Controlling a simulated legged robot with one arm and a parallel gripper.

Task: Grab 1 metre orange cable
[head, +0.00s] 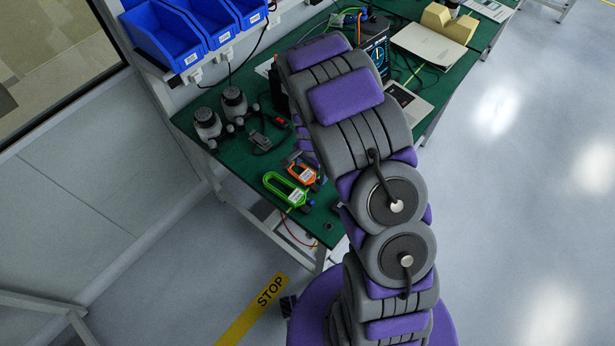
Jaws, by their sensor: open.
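The orange cable (302,172) is a looped bundle with a white label, lying near the front left edge of the green table. A green looped cable (287,191) with a white label lies just below it in the picture. My purple and grey arm rises from the lower right and bends over the table. My gripper (297,157) shows only in small part at the arm's left edge, just above the orange cable in the picture. It is open; most of it is hidden behind my arm. I cannot tell whether it touches the cable.
Blue bins (166,38) hang at the back left. Open floor (520,200) lies to the right.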

